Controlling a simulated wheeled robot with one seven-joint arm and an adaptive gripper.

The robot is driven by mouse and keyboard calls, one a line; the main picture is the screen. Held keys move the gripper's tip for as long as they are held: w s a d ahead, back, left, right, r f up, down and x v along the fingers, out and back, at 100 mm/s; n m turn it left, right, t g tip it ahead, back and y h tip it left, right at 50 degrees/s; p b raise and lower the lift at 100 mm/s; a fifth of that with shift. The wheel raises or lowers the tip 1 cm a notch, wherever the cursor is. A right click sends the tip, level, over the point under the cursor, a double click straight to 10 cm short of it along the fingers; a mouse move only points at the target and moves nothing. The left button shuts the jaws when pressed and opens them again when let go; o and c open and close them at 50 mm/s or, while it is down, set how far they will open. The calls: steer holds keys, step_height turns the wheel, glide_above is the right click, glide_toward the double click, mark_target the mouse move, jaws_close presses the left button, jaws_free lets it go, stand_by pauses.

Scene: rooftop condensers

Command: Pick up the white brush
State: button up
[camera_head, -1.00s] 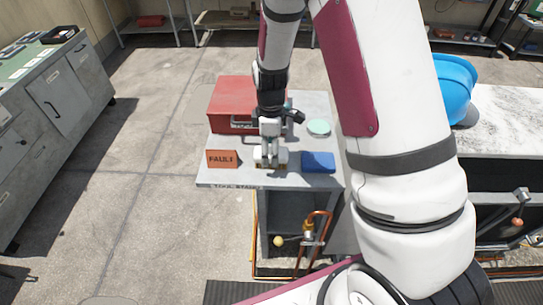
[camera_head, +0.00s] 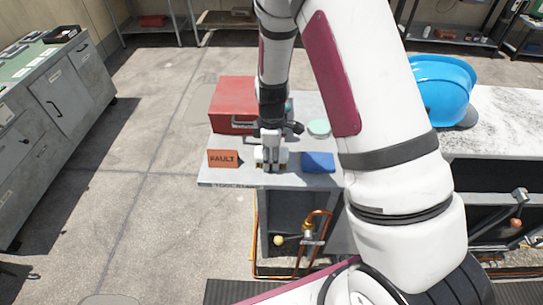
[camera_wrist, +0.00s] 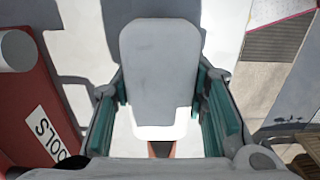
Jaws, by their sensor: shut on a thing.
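The white brush (camera_wrist: 160,70) shows in the wrist view as a rounded block, mostly in grey shade with a bright white lower edge. It is between the two teal-padded fingers of my gripper (camera_wrist: 160,112), which is shut on it. A small brown patch shows just below it. In the head view my gripper (camera_head: 270,158) points down over the front of the small grey bench, with the brush (camera_head: 272,167) partly hidden at its fingers. Whether the brush touches the bench top is unclear.
On the bench (camera_head: 228,180), an orange FAULT sign (camera_head: 223,158) stands left of my gripper and a blue item (camera_head: 318,162) lies right. Behind are a red toolbox (camera_head: 232,100) and a pale green disc (camera_head: 318,128).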

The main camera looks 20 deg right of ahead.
steer(key=shift+r, duration=0.1)
steer(key=shift+w+r, duration=0.1)
steer(key=shift+r, duration=0.7)
steer(key=shift+s+d+r+b, duration=0.1)
steer(key=shift+s+r+b, duration=0.1)
steer(key=shift+r, duration=0.3)
steer(key=shift+s+r+b, duration=0.1)
steer(key=shift+r+b, duration=0.1)
steer(key=shift+r, duration=0.25)
steer(key=s+d, duration=0.3)
steer(key=s, duration=0.4)
steer(key=s+d+r, duration=0.1)
steer(key=s+d, duration=0.2)
steer(key=s, duration=0.4)
steer(key=shift+d+r+b, duration=0.15)
steer(key=shift+d+b, duration=0.1)
steer(key=shift+b, duration=0.1)
steer(key=shift+s, duration=0.1)
steer(key=o, duration=0.6)
steer(key=shift+c, duration=0.2)
steer(key=c, duration=0.6)
